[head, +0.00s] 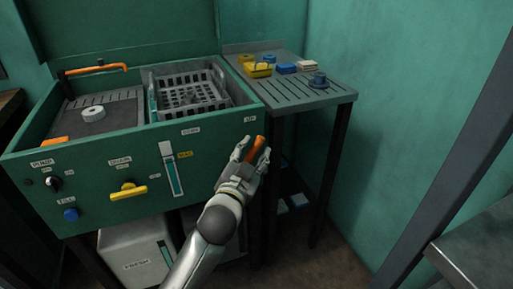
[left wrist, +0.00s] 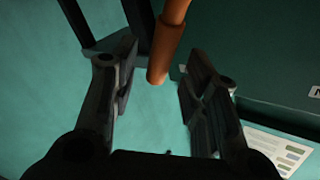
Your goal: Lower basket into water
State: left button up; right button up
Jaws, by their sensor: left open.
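The grey perforated basket (head: 183,80) sits in the right compartment of the green washing tank (head: 125,143), its upper edge near the tank's rim. Something small and grey lies in it. I cannot make out any water. My left gripper (head: 251,153) is in front of the tank's right front corner, with its fingers open. An orange handle (head: 258,150) lies between the fingers. In the left wrist view the orange handle (left wrist: 166,48) hangs between the two spread fingertips (left wrist: 158,85), with a gap visible on both sides. My right gripper is not in view.
A slatted side table (head: 318,96) at the right holds yellow, blue and white items. A white ring (head: 93,114) lies on the tank's left section. Open floor lies at the lower right.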

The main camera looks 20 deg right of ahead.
aim_at(255, 148)
pick_arm(q)
jog(key=shift+b+x, duration=0.3)
jog(key=shift+x, duration=1.55)
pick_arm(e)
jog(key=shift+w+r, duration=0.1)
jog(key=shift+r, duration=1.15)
pick_arm(q)
grip_shut()
